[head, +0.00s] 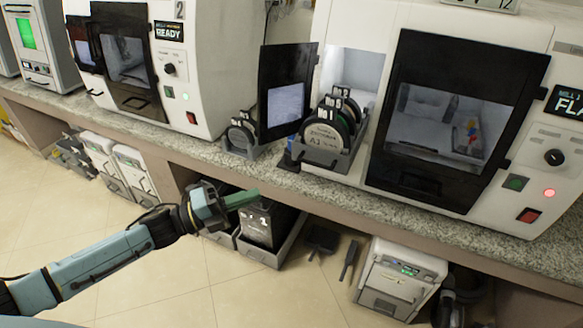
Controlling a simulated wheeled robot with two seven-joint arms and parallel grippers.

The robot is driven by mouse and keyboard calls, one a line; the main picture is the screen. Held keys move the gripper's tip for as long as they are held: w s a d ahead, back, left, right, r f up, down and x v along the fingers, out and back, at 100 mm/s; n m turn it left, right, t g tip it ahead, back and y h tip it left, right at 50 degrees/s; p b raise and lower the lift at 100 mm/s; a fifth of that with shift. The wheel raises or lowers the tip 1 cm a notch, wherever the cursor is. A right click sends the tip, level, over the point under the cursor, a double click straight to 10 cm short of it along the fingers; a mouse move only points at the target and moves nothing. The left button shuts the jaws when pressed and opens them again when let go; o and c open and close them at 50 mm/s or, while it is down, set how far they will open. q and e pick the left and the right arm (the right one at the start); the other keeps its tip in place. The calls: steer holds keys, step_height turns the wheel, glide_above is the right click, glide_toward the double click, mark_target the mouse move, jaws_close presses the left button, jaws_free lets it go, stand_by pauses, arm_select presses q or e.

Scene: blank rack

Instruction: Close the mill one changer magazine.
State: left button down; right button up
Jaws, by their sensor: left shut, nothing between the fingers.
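A dark door with a window (283,92) stands swung open to the left of the opening. My left gripper (243,199) is shut and empty, in front of the counter edge, below and left of the magazine, apart from it. My right gripper is not in view.
A second mill (215,60), marked 2 and READY, stands to the left. A small disc rack (240,137) sits on the granite counter (210,152) beside the open door. Below, a grey bin (262,254) and a small white unit (400,275) stand on the floor.

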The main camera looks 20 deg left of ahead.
arm_select(q)
steer(key=w+d+r+p, duration=0.1)
steer(key=w+d, duration=0.5)
steer(key=w, duration=0.3)
steer(key=shift+w+r+p, duration=0.3)
steer(key=shift+w+r, duration=0.1)
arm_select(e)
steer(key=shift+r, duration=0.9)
